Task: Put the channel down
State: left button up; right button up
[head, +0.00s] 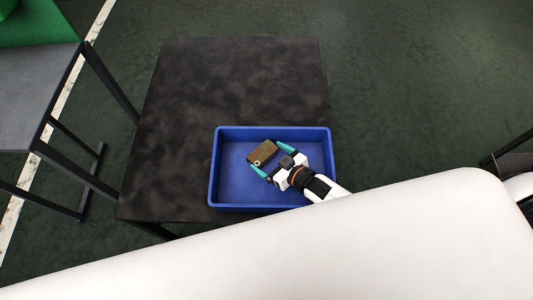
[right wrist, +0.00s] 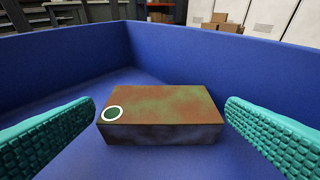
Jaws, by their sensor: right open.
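The channel (head: 262,152) is a brown-green block with a white-ringed dark green spot on its top. It is inside the blue bin (head: 212,172). In the right wrist view the channel (right wrist: 165,108) rests on the floor of the bin (right wrist: 210,66). My right gripper (head: 271,158) is open and reaches into the bin, with its teal fingers on either side of the channel. In the right wrist view there are gaps between both fingers and the channel. My left gripper is not in view.
The bin stands on a dark table (head: 180,120), near its front right. The table is otherwise bare to the left and back. A grey table (head: 35,85) with a green object (head: 35,22) stands at the far left. My white body covers the lower part of the head view.

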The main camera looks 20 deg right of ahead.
jog(key=v, duration=0.9)
jog(key=shift+s+d+r+p, duration=0.15)
jog(key=shift+s+r+p, duration=0.05)
jog(key=shift+s+p, duration=0.15)
